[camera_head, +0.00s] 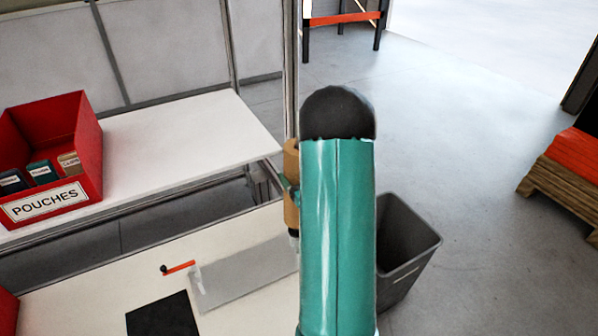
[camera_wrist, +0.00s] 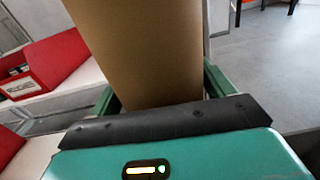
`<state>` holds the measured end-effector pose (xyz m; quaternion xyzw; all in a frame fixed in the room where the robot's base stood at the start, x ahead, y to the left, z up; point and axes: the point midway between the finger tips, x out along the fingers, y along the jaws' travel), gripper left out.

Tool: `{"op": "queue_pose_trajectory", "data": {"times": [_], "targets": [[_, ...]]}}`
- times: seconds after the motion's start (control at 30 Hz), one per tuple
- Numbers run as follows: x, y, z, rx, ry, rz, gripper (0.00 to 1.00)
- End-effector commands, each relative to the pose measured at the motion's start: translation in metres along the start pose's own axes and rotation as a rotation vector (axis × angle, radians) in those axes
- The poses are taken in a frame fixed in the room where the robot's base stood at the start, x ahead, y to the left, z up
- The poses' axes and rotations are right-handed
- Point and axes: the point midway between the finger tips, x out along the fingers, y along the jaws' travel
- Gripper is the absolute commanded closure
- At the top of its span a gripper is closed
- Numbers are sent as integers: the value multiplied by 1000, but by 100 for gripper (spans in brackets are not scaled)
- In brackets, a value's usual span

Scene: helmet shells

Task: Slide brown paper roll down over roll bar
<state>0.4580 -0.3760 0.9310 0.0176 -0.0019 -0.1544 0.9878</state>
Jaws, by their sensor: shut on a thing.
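The brown paper roll (camera_head: 291,160) stands roughly upright beyond my teal arm, which hides much of it. It fills the middle of the wrist view (camera_wrist: 140,45). My gripper (camera_wrist: 158,88) is shut on the roll, with a green finger on each side of it. In the head view, a little of my gripper (camera_head: 292,196) shows against the roll. A short dark and pale upright piece (camera_head: 294,238) shows just under the roll; it may be part of the roll bar, but I cannot tell. Whether the roll is around it is hidden.
A pale work table (camera_head: 90,300) holds a grey plate (camera_head: 240,275), a black mat (camera_head: 162,316) and an orange-handled tool (camera_head: 180,267). A red POUCHES bin (camera_head: 85,150) stands on a white shelf (camera_head: 190,145). A grey waste bin (camera_head: 412,245) stands right of my arm. Open floor lies beyond.

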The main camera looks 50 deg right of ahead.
Motion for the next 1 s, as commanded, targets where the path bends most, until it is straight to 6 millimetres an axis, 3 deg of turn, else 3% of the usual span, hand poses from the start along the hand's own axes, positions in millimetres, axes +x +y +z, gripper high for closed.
{"op": "queue_pose_trajectory", "data": {"times": [0.7, 1.0], "targets": [[1, 0, -37, -1, -4, 0, 73], [0, 0, -42, -2, -5, 0, 73]]}}
